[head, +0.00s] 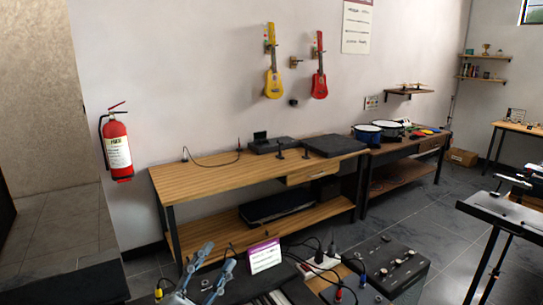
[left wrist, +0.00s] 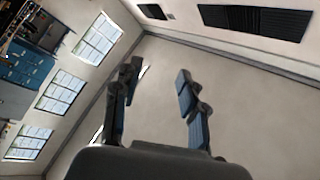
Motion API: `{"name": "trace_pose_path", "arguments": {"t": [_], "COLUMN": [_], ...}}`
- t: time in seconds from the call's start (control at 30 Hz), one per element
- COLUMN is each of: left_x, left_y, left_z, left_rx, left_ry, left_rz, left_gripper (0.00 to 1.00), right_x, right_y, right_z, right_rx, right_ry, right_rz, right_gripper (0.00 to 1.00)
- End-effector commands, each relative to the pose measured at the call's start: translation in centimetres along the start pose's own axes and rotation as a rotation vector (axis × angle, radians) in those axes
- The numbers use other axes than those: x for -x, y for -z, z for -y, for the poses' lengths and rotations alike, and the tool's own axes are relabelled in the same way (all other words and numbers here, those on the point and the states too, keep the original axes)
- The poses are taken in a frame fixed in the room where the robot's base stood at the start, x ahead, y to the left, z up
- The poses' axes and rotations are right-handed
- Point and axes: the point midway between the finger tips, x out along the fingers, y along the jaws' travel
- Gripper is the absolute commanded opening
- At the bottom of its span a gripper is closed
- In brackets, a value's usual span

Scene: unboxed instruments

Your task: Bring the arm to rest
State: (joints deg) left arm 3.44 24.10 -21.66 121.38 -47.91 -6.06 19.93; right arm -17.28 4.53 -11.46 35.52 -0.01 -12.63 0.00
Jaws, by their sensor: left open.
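My left gripper (head: 217,257) shows at the bottom of the head view, left of centre, with its two fingers pointing up and spread apart. In the left wrist view my left gripper (left wrist: 158,76) is open, and nothing is between its fingers. My right gripper is not seen in either view.
A wooden bench (head: 215,176) with a lower shelf stands beyond the gripper. A white card (head: 264,256), cables and a dark mixer box (head: 385,262) are close right of it. A fire extinguisher (head: 117,150) hangs left. Two small guitars, yellow (head: 273,84) and red (head: 319,84), hang high on the wall.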

Motion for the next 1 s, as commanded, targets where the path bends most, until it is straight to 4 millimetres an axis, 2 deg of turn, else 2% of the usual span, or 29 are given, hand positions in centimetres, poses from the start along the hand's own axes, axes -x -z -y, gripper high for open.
{"name": "trace_pose_path", "arguments": {"t": [0.1, 0.17, 0.2, 0.33, 0.4, 0.5, 0.7, 0.87, 1.0], "left_x": [4.0, 6.9, 9.0, 17.1, 21.1, 25.7, 32.7, 37.2, 37.7], "left_y": [-5.6, -8.3, -9.8, -13.1, -13.5, -13.0, -10.6, -7.8, -10.4], "left_z": [-0.2, -1.0, -1.9, -6.0, -8.1, -10.5, -13.9, -15.7, -18.4], "left_rx": [0.178, 0.259, 0.313, 0.475, 0.542, 0.615, 0.722, 0.791, 0.787], "left_ry": [0.07, 0.079, 0.074, 0.004, -0.053, -0.137, -0.302, -0.435, -0.448], "left_rz": [0.324, 0.496, 0.61, 0.971, 1.123, 1.29, 1.525, 1.665, 1.68], "left_gripper": [0.42, 0.42, 0.42, 0.42, 0.42, 0.42, 0.42, 0.42, 0.42], "right_x": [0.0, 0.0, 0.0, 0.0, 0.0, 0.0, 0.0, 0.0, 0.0], "right_y": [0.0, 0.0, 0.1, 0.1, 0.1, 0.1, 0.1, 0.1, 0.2], "right_z": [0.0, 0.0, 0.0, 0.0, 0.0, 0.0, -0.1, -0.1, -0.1], "right_rx": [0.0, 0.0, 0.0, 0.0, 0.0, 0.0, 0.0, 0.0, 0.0], "right_ry": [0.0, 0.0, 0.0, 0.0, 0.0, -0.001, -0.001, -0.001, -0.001], "right_rz": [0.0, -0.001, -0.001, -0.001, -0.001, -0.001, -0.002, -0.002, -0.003], "right_gripper": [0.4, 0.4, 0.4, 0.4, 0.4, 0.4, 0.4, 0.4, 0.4]}}
